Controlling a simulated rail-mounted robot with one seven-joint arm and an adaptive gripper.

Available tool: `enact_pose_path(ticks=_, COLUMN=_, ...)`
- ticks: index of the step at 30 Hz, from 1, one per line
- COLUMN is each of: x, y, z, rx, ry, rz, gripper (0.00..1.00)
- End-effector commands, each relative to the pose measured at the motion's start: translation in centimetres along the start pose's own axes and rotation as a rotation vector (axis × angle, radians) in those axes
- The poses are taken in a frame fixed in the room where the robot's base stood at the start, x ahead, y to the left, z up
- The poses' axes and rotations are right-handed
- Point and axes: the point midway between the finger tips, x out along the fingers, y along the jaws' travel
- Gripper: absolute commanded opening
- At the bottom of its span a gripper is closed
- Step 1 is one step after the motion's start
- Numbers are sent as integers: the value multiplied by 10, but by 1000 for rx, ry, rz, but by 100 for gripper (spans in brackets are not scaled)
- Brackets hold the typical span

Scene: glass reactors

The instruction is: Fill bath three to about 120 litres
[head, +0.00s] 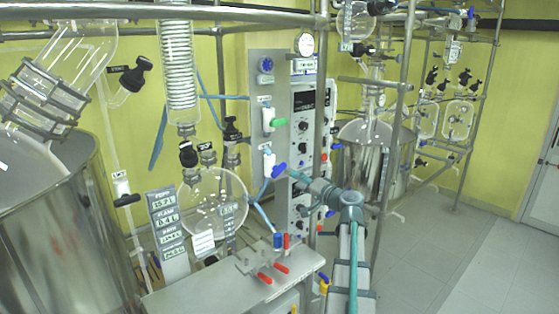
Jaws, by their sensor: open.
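A large steel bath (60,240) stands at the left with a glass vessel in it. A second steel bath (402,172) stands behind the panel at the right. I cannot tell which is bath three. A grey sign (170,235) at the left carries several small readouts, some in litres, too small to read surely. On the grey panel, a white valve with a green handle (279,122) sits above a white valve with a blue handle (278,171). My gripper (287,173) is at the blue handle, open; I cannot tell whether it touches it. Its fingers are small and partly hidden.
A metal bench (220,290) in front holds red- and blue-handled valves (272,274). A round glass flask (213,202) hangs behind it. Steel frame poles (395,130) stand near my arm. The floor (465,255) at the right is clear.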

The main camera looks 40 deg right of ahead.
Motion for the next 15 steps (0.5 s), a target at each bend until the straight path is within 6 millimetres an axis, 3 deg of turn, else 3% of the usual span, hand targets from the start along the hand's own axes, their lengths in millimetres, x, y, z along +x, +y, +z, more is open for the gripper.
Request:
enact_pose_path(ticks=7, x=18, y=-1, z=-3, rx=-34, ry=5, rz=-5, gripper=48)
enact_pose_path(ticks=15, x=64, y=-2, z=-4, rx=-33, ry=4, rz=-4, gripper=48)
